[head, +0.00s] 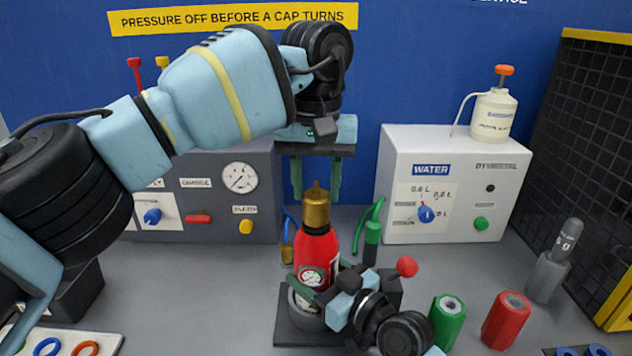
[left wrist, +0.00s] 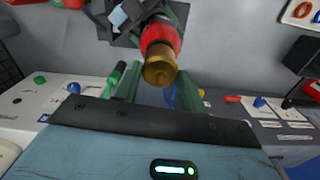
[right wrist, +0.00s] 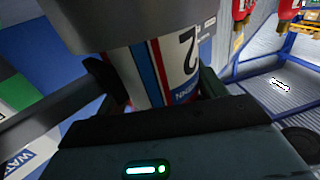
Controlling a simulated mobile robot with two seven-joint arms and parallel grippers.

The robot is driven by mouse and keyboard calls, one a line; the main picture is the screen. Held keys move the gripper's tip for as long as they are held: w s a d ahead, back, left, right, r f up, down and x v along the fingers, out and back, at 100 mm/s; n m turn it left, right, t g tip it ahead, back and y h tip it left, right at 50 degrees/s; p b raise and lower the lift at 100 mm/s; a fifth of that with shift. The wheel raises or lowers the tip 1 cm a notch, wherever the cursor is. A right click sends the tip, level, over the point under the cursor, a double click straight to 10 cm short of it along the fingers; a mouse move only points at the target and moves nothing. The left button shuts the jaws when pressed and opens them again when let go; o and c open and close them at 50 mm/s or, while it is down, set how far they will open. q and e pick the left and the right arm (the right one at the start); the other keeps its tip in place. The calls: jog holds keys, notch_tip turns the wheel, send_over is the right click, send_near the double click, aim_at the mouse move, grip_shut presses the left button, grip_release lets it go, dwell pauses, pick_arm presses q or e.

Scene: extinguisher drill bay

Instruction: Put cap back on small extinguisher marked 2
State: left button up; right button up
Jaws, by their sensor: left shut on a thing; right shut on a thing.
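The small extinguisher (head: 312,250) is red with a gauge on its front and stands upright in a grey round holder (head: 302,318). In the right wrist view its striped label (right wrist: 165,70) shows a 2. The brass cap (head: 316,212) is at the top of its neck; I cannot tell whether it is threaded. My left gripper (head: 316,194) reaches down from above and is shut on the cap, which also shows in the left wrist view (left wrist: 160,66). My right gripper (head: 325,284) is shut on the extinguisher's body, low down; its arm hides part of the holder.
A grey panel box (head: 262,215) stands behind left, a white WATER box (head: 458,205) behind right. A green cylinder (head: 446,322) and a red cylinder (head: 505,320) stand at right. A tray with rings (head: 105,340) lies front left. A red-knobbed lever (head: 407,267) is close to my right gripper.

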pick_arm(q)
jog(key=m, duration=0.6)
jog(key=o, duration=1.1)
jog(key=shift+r, duration=2.3)
jog(key=shift+c, duration=0.4)
